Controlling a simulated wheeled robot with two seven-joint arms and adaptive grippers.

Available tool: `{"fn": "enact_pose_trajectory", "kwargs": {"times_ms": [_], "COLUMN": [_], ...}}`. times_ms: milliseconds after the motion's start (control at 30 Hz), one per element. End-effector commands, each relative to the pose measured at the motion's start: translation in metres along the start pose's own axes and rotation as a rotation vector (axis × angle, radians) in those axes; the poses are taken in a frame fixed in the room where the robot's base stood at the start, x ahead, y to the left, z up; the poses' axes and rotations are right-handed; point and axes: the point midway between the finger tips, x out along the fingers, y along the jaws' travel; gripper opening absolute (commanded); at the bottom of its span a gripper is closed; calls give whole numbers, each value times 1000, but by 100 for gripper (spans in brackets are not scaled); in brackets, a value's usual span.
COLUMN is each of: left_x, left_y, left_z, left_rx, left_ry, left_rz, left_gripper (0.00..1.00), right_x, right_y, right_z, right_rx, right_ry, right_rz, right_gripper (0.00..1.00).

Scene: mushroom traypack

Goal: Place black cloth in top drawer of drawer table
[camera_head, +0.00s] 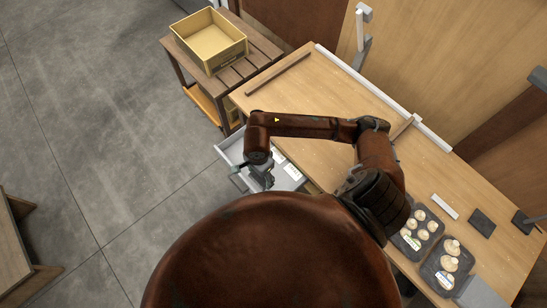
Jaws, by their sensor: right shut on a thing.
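The drawer table (340,110) has a light wood top. Its top drawer (286,182), pale grey inside, stands pulled out at the table's left side. A flat black square (481,222), which looks like the black cloth, lies on the table at the right, apart from my gripper. My left gripper is not in view.
Two dark trays of mushrooms (401,244) (431,275) lie on the table's near right. A white block (445,207) lies beside the black square. A yellow box (208,58) stands on a slatted wooden side table (259,62). My right arm spans the table's middle.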

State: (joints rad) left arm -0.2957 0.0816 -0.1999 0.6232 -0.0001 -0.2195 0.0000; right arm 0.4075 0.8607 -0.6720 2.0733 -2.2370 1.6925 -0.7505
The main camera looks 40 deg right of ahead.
Motion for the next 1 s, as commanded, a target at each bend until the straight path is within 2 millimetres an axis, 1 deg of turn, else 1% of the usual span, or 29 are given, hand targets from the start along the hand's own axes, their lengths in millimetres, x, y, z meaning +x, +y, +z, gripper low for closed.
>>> {"fn": "enact_pose_trajectory", "kwargs": {"times_ms": [67, 167, 467, 633, 700, 800, 1000], "left_x": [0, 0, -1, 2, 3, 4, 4], "left_y": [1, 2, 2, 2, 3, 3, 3], "left_z": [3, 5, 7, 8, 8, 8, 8], "left_rx": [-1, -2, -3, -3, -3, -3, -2], "left_ry": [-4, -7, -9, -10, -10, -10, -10], "left_rz": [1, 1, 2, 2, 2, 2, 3], "left_gripper": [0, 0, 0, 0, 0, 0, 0], "right_x": [5, 12, 44, 76, 86, 94, 103], "right_y": [-1, -12, -66, -87, -93, -100, -106], "right_z": [-2, -12, -54, -70, -75, -81, -86], "right_rx": [33, 46, 44, 43, 42, 40, 38], "right_ry": [0, 2, -1, -1, -2, -1, 0], "right_rz": [0, 1, 2, 3, 3, 1, 1], "right_gripper": [44, 44, 44, 44, 44, 44, 44]}}
